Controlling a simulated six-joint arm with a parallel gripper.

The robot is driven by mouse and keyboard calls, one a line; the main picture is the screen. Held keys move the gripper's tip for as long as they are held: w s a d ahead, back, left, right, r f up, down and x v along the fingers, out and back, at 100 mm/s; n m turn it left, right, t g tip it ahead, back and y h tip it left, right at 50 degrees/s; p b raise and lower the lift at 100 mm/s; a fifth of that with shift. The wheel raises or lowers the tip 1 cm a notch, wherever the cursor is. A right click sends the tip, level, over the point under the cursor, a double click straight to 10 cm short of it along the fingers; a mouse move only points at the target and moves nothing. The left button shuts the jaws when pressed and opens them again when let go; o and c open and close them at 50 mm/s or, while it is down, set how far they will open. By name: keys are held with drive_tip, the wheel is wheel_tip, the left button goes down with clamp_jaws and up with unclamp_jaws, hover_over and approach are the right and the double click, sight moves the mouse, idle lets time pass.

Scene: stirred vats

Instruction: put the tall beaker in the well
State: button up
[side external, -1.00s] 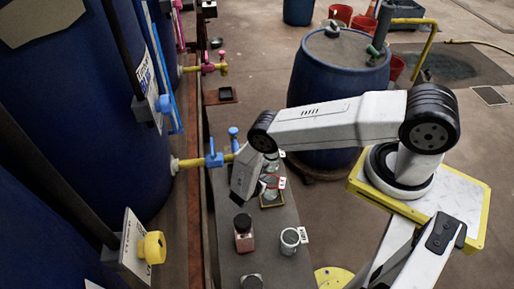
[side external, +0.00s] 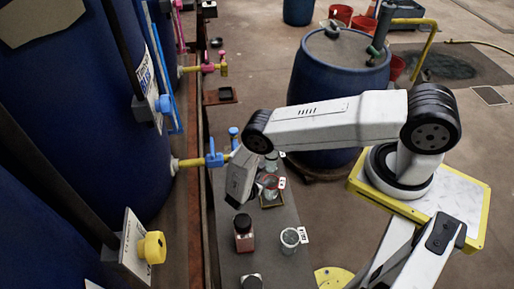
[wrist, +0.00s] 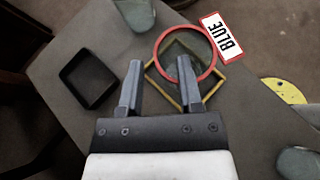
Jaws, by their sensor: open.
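A clear glass beaker (side external: 270,188) with a red ring at its rim stands at a yellow square frame (side external: 264,206) on the bench. In the wrist view the beaker (wrist: 172,72), tagged BLUE, is behind and beside my right finger. I cannot tell whether this is the tall beaker. A black hollow square (wrist: 65,82), possibly the well, lies left of it and looks empty; my gripper seems to hide it in the side view. My gripper (wrist: 160,64) is open and empty, fingers spread. In the side view it (side external: 236,203) points down, left of the beaker.
Another glass (side external: 272,160) stands behind the ringed beaker. A dark-capped jar (side external: 243,240) and a white-rimmed vessel (side external: 290,240) stand nearer the camera. A tap (side external: 213,159) juts toward the bench from the blue vats (side external: 95,130). A blue drum (side external: 335,80) stands beyond the bench.

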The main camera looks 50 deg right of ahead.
drive_tip(key=v, duration=0.9)
drive_tip(key=shift+a+r, duration=0.15)
drive_tip(key=shift+r, duration=0.05)
drive_tip(key=shift+r, duration=0.1)
wheel_tip(320, 180, up, 23)
drive_tip(key=w+m+g+y, duration=0.1)
drive_tip(key=m+g+y, duration=0.2)
drive_tip(key=m+y, duration=0.6)
drive_tip(key=s+d+r+m+t+y, duration=0.1)
drive_tip(key=s+r+m+t, duration=0.1)
drive_tip(key=s+r+m, duration=0.2)
drive_tip(key=s+d+r+m+t+y, duration=0.1)
drive_tip(key=s+r+m, duration=0.4)
drive_tip(key=r, duration=0.6)
drive_tip(key=shift+s+r+m+t+y, duration=0.25)
drive_tip(key=shift+t+y, duration=0.35)
drive_tip(key=shift+t, duration=0.3)
drive_tip(key=shift+w+f, duration=0.1)
